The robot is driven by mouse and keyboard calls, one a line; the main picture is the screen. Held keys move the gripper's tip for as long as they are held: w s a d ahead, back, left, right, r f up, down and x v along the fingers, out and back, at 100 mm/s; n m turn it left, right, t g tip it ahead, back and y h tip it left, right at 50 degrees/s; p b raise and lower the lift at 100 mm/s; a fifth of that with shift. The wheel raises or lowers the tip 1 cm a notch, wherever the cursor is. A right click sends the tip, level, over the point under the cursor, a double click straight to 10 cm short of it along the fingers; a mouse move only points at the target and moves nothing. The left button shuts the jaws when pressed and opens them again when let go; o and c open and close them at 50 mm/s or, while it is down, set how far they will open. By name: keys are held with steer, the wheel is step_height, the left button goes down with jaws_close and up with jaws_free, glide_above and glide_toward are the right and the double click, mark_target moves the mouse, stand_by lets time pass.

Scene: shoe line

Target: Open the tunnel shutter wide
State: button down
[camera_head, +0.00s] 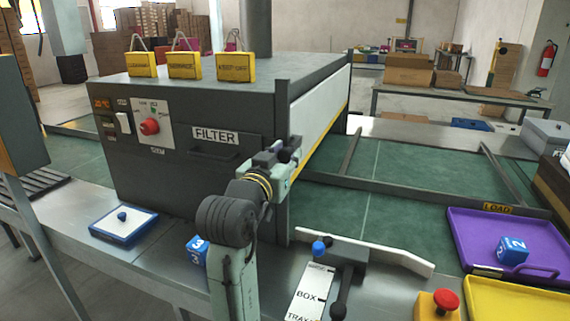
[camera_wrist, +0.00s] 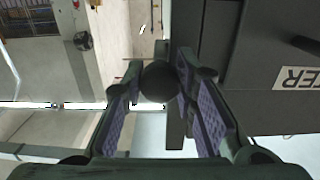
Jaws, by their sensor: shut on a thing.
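The tunnel is a dark grey box (camera_head: 150,170) with a FILTER label on its front. Its shutter (camera_head: 322,118) is a white panel with a yellow lower edge on the right side, between dark posts. My gripper (camera_head: 290,158) is at the near post of that side. In the wrist view, my gripper (camera_wrist: 160,100) has its purple-padded fingers closed on a dark round knob (camera_wrist: 158,82). What the knob joins to is mostly hidden by the fingers.
Yellow tags (camera_head: 184,66) stand on the tunnel top. Below my arm are a blue numbered cube (camera_head: 197,250) and a BOX/TRAY lever plate (camera_head: 310,292). A purple tray (camera_head: 475,235) is at right.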

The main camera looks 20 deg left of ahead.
steer(key=shift+r+p, duration=0.45)
steer(key=shift+r, duration=0.8)
steer(key=c, duration=1.2)
jaws_free()
steer(key=shift+f, duration=0.1)
steer(key=shift+c, duration=0.2)
steer(key=shift+s, duration=0.1)
steer(key=s, duration=1.2)
steer(key=shift+a, duration=0.2)
